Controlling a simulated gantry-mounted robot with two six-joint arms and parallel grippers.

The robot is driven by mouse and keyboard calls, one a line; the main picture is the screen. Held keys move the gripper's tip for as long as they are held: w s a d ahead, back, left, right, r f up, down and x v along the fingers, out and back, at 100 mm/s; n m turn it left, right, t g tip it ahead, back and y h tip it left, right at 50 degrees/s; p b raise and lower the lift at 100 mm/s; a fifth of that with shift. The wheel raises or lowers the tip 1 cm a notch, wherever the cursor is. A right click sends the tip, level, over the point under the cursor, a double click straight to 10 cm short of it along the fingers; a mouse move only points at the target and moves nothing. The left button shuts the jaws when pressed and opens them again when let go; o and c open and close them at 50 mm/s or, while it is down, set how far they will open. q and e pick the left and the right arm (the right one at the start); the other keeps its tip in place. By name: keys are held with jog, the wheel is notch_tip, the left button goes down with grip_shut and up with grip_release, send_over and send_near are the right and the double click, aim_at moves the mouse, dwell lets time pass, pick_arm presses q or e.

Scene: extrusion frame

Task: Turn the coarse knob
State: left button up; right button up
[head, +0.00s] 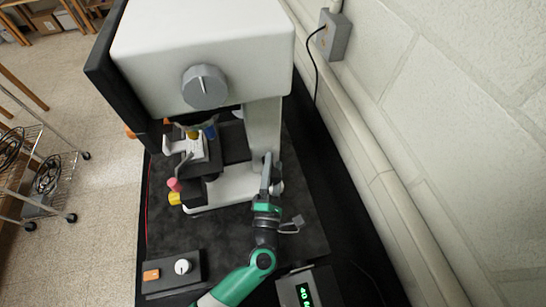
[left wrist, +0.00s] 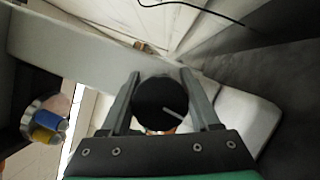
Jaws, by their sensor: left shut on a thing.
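A large white microscope (head: 200,40) stands on a dark bench mat. My left gripper (head: 269,172) is at the right side of its lower stand, with my green arm coming up from the bottom. In the left wrist view, a round black knob (left wrist: 160,103) with a pale line slanting on its face lies between the two grey fingers of my left gripper (left wrist: 160,98). The fingers are shut on the knob's sides. In the head view the black knob is hidden by the gripper. My right gripper is in neither view.
A grey dial (head: 205,87) sits on the microscope's head. A control box (head: 172,272) with a white knob and a box with a green display (head: 306,293) stand at the front. A wall with a pipe (head: 385,190) borders the right.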

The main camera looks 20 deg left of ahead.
pick_arm(q)
jog(key=o, duration=1.3)
jog(key=shift+o, duration=0.2)
jog(key=v, duration=1.1)
jog(key=shift+s, duration=0.3)
jog(key=shift+d, duration=0.1)
